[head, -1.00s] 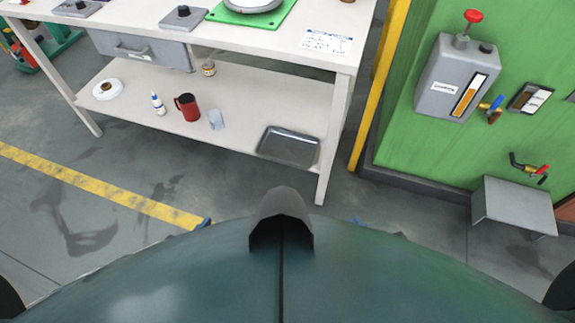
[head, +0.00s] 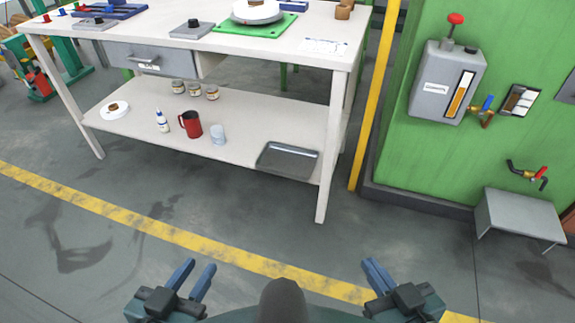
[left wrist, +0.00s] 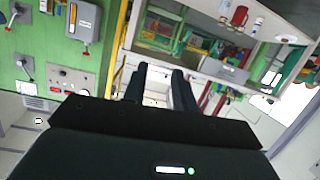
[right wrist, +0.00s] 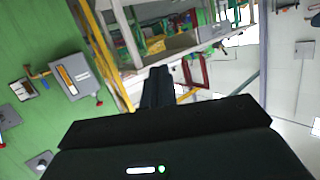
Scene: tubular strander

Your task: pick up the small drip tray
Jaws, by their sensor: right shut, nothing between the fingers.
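The small drip tray (head: 288,160) is a shallow grey metal tray. It lies flat on the right end of the bench's lower shelf (head: 245,145) in the head view. My left gripper (head: 198,268) is low in the head view, well in front of the shelf, with its two blue fingers apart and nothing between them; the fingers also show apart in the left wrist view (left wrist: 160,75). My right gripper (head: 372,265) is at the lower right of the head view, apart from the tray. Its fingers are together and empty in the right wrist view (right wrist: 157,75).
On the shelf left of the tray stand a clear cup (head: 218,134), a red mug (head: 190,124), a glue bottle (head: 162,122) and jars (head: 195,90). A bench leg (head: 328,165) and yellow post (head: 372,110) stand right of the tray. The floor ahead is clear.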

